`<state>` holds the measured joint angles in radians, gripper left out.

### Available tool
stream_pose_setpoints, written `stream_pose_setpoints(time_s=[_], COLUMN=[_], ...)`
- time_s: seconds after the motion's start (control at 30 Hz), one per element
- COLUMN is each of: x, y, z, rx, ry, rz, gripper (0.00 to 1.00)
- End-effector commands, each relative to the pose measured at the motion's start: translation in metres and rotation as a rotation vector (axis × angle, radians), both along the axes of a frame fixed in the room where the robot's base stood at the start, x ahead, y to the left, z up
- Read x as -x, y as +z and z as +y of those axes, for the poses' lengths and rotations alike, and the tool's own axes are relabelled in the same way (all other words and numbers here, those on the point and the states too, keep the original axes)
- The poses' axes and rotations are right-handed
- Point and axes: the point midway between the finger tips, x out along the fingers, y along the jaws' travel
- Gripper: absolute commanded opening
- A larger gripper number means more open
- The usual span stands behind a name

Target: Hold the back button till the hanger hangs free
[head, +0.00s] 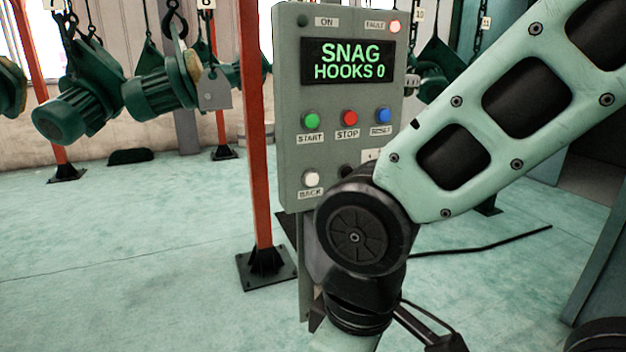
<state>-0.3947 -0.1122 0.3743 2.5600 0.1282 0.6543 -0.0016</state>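The grey control panel (292,100) stands upright at the centre. Its display (349,62) reads "SNAG" and "HOOKS 0", and the red FAULT lamp (395,27) looks lit. The white BACK button (312,178) is at the panel's lower left, uncovered. A green motor (160,88) hangs on a dark hook left of the panel, beside a grey plate (215,92) under the number 8. I cannot tell which hanger is caught, or on what. My arm crosses the right side and covers the panel's lower right corner. My gripper is out of view.
START (311,121), STOP (349,118) and RESET (382,116) buttons sit above BACK. A red post (257,140) stands just left of the panel. More green parts (85,100) hang at left. A dark cable (495,244) lies at right.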

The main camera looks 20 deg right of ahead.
Motion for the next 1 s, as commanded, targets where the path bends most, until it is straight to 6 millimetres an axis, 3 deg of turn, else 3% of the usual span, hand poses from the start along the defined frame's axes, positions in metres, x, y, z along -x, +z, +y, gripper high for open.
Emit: stream_pose_setpoints(time_s=[0.27,0.4,1.0], x=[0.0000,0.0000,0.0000], y=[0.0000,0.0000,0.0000], z=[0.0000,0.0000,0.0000], rx=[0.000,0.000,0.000], ry=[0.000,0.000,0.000], rz=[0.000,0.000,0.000], gripper=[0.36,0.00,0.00])
